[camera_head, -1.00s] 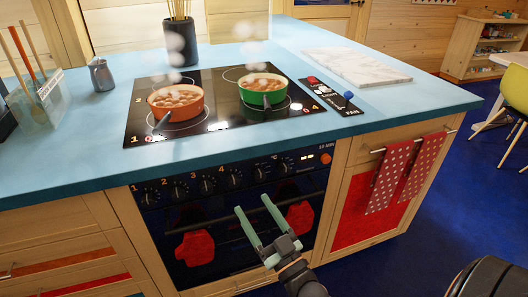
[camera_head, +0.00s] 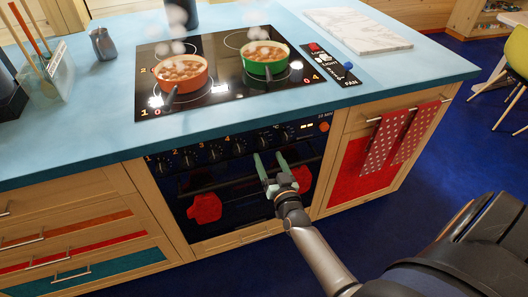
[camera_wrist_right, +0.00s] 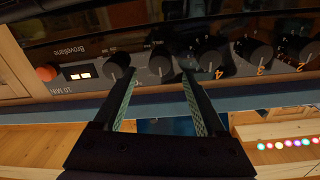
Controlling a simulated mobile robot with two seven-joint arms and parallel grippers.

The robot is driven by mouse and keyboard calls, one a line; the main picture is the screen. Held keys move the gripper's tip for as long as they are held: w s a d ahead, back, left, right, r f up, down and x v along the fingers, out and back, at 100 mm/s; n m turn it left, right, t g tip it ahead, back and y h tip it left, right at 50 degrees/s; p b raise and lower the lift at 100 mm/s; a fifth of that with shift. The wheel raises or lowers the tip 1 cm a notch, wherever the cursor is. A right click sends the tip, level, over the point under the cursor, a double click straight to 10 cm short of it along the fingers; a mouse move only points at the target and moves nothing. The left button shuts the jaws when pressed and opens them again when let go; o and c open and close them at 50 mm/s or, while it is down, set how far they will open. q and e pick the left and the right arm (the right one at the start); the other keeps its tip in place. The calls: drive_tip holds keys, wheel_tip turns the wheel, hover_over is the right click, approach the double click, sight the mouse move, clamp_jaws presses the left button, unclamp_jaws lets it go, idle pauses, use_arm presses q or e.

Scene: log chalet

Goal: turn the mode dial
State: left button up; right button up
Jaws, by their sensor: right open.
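The oven's control panel (camera_head: 226,150) runs along its top front, with a row of black dials. Several are numbered, and two unnumbered dials, the left one (camera_head: 265,140) and the right one (camera_head: 288,133), sit beside the display. I cannot read which is the mode dial. My right gripper (camera_head: 270,155) is open and empty, just below and in front of the left unnumbered dial. In the upside-down right wrist view, that dial (camera_wrist_right: 160,62) lies ahead between the fingers (camera_wrist_right: 157,80), apparently untouched. The other unnumbered dial (camera_wrist_right: 118,65) is beside one fingertip. My left gripper is out of view.
Red oven mitts (camera_head: 205,208) hang on the oven front below the panel. An orange pot (camera_head: 180,73) and a green pot (camera_head: 264,60) steam on the hob above. Dotted red towels (camera_head: 400,135) hang right of the oven. The blue floor in front is clear.

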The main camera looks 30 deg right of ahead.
sight(264, 147)
drive_tip(key=shift+b+x, duration=0.95)
drive_tip(key=shift+x, duration=1.65)
drive_tip(key=shift+c, duration=0.3)
clamp_jaws()
